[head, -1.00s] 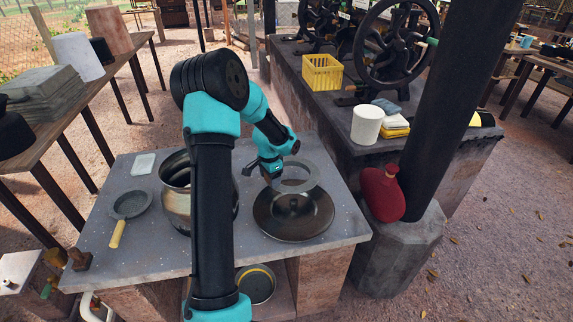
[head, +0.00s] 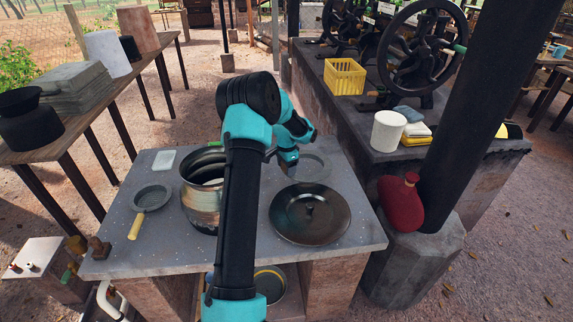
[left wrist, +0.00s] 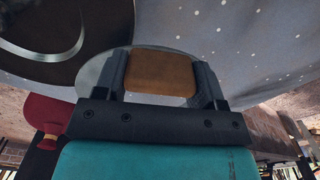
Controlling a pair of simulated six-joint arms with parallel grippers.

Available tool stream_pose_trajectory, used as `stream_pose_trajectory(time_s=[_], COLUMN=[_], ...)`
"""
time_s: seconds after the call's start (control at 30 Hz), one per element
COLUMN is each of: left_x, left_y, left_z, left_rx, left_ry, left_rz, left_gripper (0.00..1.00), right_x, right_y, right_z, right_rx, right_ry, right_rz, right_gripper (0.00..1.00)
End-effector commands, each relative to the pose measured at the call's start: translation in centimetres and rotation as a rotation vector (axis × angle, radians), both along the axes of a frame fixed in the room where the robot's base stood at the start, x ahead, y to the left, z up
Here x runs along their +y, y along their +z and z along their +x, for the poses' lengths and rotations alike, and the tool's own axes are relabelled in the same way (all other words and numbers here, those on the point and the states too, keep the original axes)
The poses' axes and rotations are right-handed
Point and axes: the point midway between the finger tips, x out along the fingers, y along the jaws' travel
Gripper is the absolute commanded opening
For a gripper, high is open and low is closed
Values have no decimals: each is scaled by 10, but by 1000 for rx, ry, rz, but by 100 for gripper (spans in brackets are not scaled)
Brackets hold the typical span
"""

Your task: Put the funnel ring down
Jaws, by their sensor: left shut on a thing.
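The funnel ring (head: 325,168) is a flat grey ring at the back right of the grey speckled worktop (head: 340,258), behind the dark lid (head: 310,216). I cannot tell whether it touches the worktop. My left gripper (head: 288,166) is at the ring's left side, shut on its brown grip block (left wrist: 162,72). In the left wrist view the block sits between both fingers, and part of the grey ring (left wrist: 93,74) shows behind the left finger. The lid also shows in the left wrist view (left wrist: 40,68). My right gripper is out of view.
A metal pot (head: 200,205) stands left of my left arm, partly hidden. A strainer (head: 151,197) and a white square dish (head: 163,161) lie further left. A red flask (head: 402,202) stands beyond the right edge. A white bucket (head: 388,131) stands on the neighbouring bench.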

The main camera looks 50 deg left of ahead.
Motion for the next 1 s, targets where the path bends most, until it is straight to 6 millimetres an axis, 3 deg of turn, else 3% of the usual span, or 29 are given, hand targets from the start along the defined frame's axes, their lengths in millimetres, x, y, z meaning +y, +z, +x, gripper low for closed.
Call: stream_pose_trajectory(time_s=[0.4,1.0], left_x=[48,58], left_y=[-6,-11], left_z=[35,42], left_rx=[-1,1], left_ry=[1,0], left_rz=[1,-1], left_gripper=[35,35], right_x=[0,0], right_y=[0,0], right_z=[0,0], right_rx=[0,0], right_ry=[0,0], right_rz=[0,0], right_gripper=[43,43])
